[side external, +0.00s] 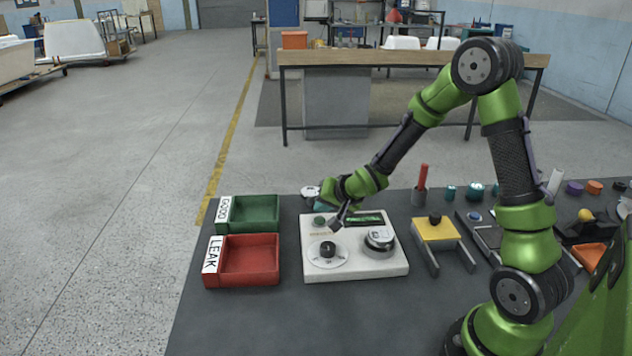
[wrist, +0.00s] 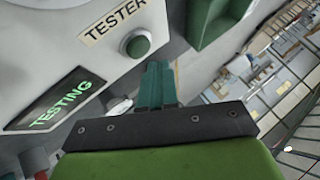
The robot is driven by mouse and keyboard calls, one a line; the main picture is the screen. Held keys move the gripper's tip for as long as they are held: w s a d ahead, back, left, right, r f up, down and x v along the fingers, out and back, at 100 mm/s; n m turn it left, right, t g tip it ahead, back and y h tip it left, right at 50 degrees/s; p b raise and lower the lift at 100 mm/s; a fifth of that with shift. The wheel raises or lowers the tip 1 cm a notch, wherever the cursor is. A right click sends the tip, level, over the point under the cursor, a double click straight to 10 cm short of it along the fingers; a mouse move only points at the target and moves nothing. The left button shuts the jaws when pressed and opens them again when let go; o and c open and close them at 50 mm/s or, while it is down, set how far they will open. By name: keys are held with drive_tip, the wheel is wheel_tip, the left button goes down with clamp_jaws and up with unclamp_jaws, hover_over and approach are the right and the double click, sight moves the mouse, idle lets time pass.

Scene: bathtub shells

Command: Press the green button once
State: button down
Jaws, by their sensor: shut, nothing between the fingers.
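In the side view the button (side external: 319,221) is at the box's back left. The tester box (side external: 345,270) also carries a black knob, a round silver part and a display (wrist: 62,101) reading "TESTING" in green. My gripper (wrist: 157,70) is shut and empty, its green fingertips just short of the button in the wrist view. In the side view my gripper (side external: 337,220) is over the back of the box, close to the button; contact cannot be told.
A green tray (side external: 263,201) labelled GOOD and a red tray (side external: 262,283) labelled LEAK stand left of the box. A yellow-topped stand (side external: 436,231) is to its right, with several small parts and tools beyond. The dark table is clear in front.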

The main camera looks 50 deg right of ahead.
sight(323, 220)
drive_tip(key=shift+r, duration=2.4)
drive_tip(key=shift+s+f, duration=0.25)
drive_tip(key=shift+f, duration=0.05)
drive_tip(key=s+g, duration=0.1)
drive_tip(key=s+f+n+g, duration=0.1)
drive_tip(key=s, duration=0.1)
drive_tip(key=shift+s+a, duration=0.2)
drive_tip(key=s+a+r+n+y, duration=0.1)
drive_tip(key=s+a+r+n, duration=0.2)
drive_tip(key=s+a+r, duration=0.3)
drive_tip(key=s+a+r+n+y, duration=0.2)
drive_tip(key=s+a+r, duration=0.5)
drive_tip(key=s, duration=0.6)
drive_tip(key=shift+a+r+n, duration=0.3)
drive_tip(key=shift+r+n, duration=0.1)
drive_tip(key=shift+r, duration=0.7)
